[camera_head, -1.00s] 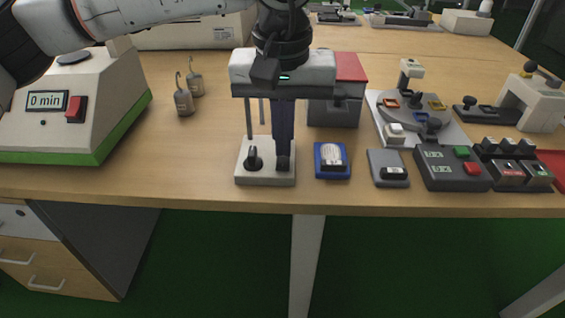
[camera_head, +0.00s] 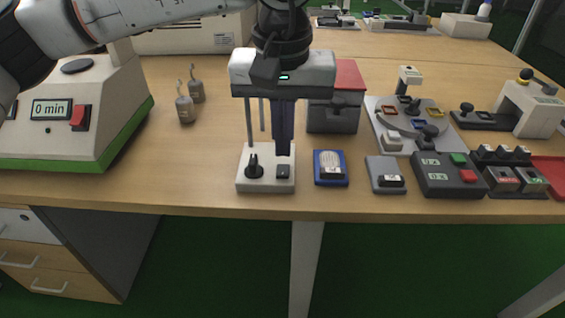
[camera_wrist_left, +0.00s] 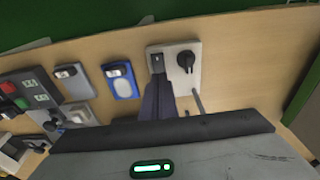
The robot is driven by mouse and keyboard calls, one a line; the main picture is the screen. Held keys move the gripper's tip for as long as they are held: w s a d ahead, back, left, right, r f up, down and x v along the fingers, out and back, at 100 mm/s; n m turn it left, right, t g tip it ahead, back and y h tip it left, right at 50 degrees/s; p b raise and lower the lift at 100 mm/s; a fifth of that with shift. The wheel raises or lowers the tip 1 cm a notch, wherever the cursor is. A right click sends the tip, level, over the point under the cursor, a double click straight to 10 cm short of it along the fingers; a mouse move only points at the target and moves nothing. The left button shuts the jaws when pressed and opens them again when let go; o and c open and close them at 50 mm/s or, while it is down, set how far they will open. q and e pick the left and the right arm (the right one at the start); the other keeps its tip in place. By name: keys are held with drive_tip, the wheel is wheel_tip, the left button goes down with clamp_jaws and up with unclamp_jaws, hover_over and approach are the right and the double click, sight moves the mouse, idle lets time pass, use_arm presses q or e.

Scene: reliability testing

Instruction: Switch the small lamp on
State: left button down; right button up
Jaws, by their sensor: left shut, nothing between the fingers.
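A white switch plate (camera_head: 262,185) sits near the front edge of the table. It carries a black rotary knob (camera_head: 254,168) on the left and a small dark rocker switch (camera_head: 283,171) on the right. My left gripper (camera_head: 283,153) is shut and empty, pointing down just above the rocker, apart from it. In the left wrist view the shut fingers (camera_wrist_left: 157,98) are beside the rocker (camera_wrist_left: 158,62). A pale rounded thing (camera_head: 484,11) at the back right may be the small lamp; I cannot tell for sure. My right gripper is not in view.
Right of the plate stand a blue device (camera_head: 330,168), a grey switch box (camera_head: 385,175) and a dark button box (camera_head: 449,175). A grey box with a red lid (camera_head: 335,116) is behind. Weights (camera_head: 186,109) and a timer machine (camera_head: 70,130) are left.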

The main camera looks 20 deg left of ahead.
sight(283, 167)
use_arm(q)
wheel_tip(283, 167, up, 5)
drive_tip(key=p, duration=0.3)
drive_tip(key=shift+f, duration=0.2)
idle(0.3)
